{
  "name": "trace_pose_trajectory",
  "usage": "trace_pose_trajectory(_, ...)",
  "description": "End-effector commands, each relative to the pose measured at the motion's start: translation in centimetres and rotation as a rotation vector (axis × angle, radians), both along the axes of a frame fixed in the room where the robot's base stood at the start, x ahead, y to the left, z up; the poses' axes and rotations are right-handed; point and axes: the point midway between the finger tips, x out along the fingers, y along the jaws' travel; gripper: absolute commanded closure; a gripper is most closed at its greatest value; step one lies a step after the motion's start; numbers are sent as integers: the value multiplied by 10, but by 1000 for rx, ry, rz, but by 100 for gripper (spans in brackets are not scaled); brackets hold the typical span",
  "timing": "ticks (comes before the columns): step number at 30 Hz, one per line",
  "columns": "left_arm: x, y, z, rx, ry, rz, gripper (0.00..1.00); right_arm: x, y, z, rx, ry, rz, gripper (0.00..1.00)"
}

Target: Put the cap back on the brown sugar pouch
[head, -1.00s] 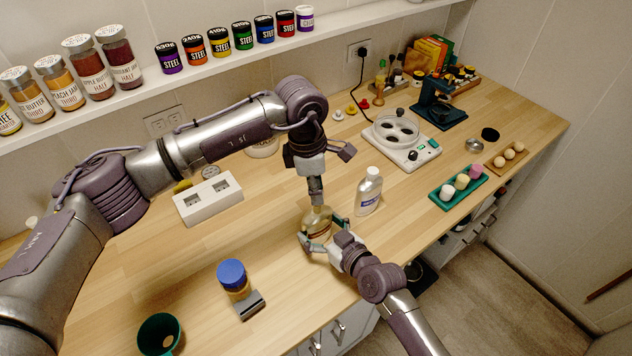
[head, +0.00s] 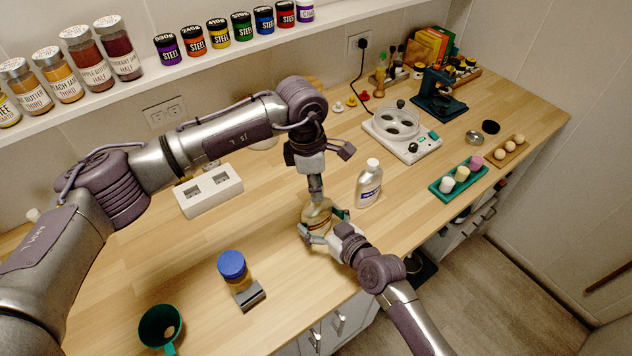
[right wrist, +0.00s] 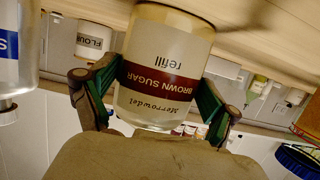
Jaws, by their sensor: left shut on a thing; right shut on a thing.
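The brown sugar pouch (head: 317,212) stands near the front edge of the counter, clear-sided with a dark red label band. It shows upside down in the right wrist view (right wrist: 165,75), with its spout end hidden. My right gripper (head: 323,226) is shut around its sides; its green-padded fingers flank the pouch in the right wrist view (right wrist: 146,88). My left gripper (head: 316,187) points straight down directly above the pouch, its fingers shut at the pouch's top. The cap is hidden between those fingers; I cannot tell whether it is seated on the spout.
A white bottle (head: 368,184) stands just right of the pouch. A white socketed block (head: 209,192) lies behind. The counter between block and pouch is clear.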

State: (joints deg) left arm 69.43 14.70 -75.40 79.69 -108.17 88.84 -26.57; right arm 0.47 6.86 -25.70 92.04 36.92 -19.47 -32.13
Motion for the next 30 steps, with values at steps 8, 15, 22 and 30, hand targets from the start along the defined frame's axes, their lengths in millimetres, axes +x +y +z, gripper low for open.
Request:
trace_pose_trajectory(8,0,0,0,0,0,-1,81,0,0,-1,-1,2,0,75)
trace_pose_trajectory(15,0,0,-3,-1,0,-1,81,0,0,-1,-1,2,0,75)
trace_pose_trajectory(22,0,0,-8,0,0,-2,81,0,0,-1,-1,2,0,75)
trace_pose_trajectory(30,0,0,-11,1,-1,-18,81,0,0,-1,-1,2,0,100)
